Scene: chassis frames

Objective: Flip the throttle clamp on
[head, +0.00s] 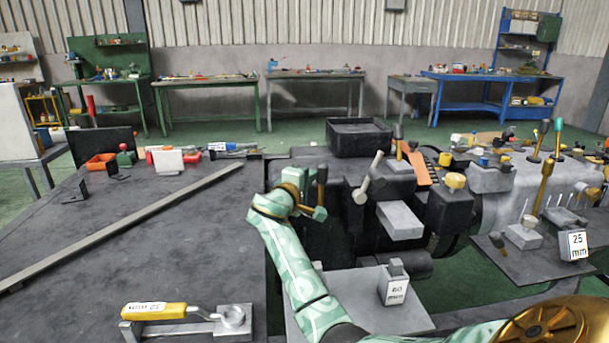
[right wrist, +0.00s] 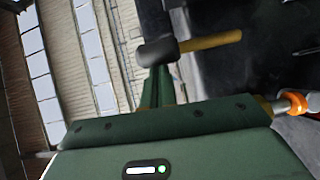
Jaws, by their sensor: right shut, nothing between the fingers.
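My right gripper (head: 306,208) is shut and empty at the near left end of the dark machine. A lever with a dark grip (head: 321,186) stands right beside its fingertips. In the right wrist view the shut fingers (right wrist: 160,84) reach up to a dark, rounded knob (right wrist: 158,51) on a tan shaft (right wrist: 210,42); whether they touch cannot be told. A clamp with a yellow handle (head: 154,310) lies low on the dark bench at the lower left, its handle level, away from the gripper. I cannot tell which one is the throttle clamp. My left gripper is out of view.
The dark machine (head: 340,222) carries several levers and knobs, including a yellow-topped knob (head: 453,182) and a pale lever (head: 367,180). A grey block marked mm (head: 394,289) stands on a plate in front. A long metal bar (head: 120,228) lies across the left bench.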

